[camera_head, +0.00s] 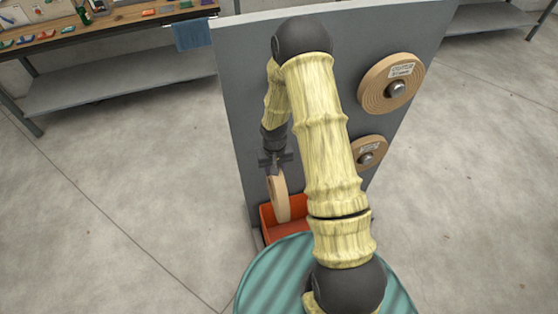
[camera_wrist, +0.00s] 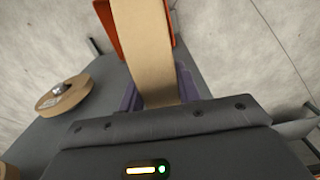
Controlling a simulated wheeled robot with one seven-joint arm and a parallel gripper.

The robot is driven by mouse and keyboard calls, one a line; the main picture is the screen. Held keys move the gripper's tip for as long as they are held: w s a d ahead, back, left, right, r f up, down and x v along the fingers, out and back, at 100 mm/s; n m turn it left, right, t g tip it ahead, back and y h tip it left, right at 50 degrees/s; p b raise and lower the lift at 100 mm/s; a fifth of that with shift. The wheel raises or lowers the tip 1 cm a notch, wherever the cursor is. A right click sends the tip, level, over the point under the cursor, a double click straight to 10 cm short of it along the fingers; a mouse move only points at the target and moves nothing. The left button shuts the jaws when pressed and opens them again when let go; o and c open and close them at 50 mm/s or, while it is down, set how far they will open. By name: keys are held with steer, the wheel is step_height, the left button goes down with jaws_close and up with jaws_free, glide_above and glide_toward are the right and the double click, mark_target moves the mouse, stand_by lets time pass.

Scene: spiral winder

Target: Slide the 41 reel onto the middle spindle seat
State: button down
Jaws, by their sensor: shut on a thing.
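My gripper (camera_head: 276,166) is shut on a tan reel (camera_head: 280,197), which hangs edge-on below it, close to the orange bin (camera_head: 268,222). In the wrist view the reel (camera_wrist: 145,45) runs as a broad tan band between the purple fingers, with part of the orange bin behind it. No number shows on the held reel. A grey upright panel (camera_head: 238,90) carries a large labelled reel (camera_head: 375,95) on a spindle at upper right and a smaller labelled reel (camera_head: 359,158) below it. My arm covers the panel's middle, and I see no empty spindle seat.
A round teal ribbed surface (camera_head: 265,283) lies at the front, under my arm. A wooden workbench (camera_head: 110,24) with small items and a blue cloth (camera_head: 190,35) stands at back left. The concrete floor left of the panel is clear.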

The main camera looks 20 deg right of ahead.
steer(key=shift+a+f+n, duration=0.25)
steer(key=shift+f+n, duration=0.05)
steer(key=shift+f, duration=0.2)
step_height(320, 180, down, 6)
steer(key=b, duration=0.6)
steer(key=shift+f, duration=0.2)
steer(key=shift+b, duration=0.3)
